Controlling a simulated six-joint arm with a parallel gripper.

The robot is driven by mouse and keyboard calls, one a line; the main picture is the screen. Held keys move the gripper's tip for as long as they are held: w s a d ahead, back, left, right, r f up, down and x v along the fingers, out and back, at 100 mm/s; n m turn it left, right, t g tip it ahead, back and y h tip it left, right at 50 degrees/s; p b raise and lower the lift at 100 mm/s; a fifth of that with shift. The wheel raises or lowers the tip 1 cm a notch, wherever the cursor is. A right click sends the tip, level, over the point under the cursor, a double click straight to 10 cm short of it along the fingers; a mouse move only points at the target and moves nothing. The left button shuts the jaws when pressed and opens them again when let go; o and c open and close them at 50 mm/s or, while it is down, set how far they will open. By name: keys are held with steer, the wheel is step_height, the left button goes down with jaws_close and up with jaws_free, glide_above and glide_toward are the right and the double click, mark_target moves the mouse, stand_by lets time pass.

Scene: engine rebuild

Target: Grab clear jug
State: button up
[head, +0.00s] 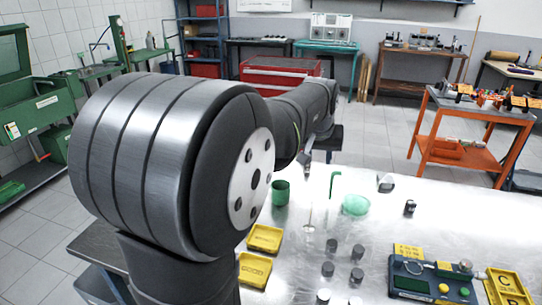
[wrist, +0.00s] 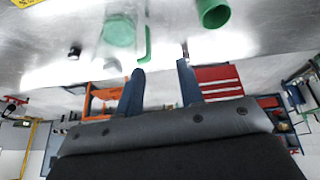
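A see-through jug stands on the metal table, with a green round patch (head: 356,205) at its base and a green upright handle-like strip (head: 335,182) at its left in the head view. Its clear walls are hard to make out. In the wrist view the jug (wrist: 119,30) is at the top, left of centre, with the green strip on its right. My gripper (wrist: 160,67) is open, with two dark blue fingers apart and nothing between them.
A green cup (head: 281,193) stands left of the jug; it also shows in the wrist view (wrist: 213,12). Several dark-capped vials (head: 328,268), yellow trays (head: 265,239), a small dark jar (head: 410,206) and a green-black device (head: 432,282) are nearer or to the right.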

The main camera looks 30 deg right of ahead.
mark_target(331, 182)
steer(key=d, duration=0.6)
steer(key=x, duration=1.2)
steer(key=a+x, duration=0.1)
steer(key=x, duration=0.5)
steer(key=shift+a+f, duration=0.15)
jaws_close()
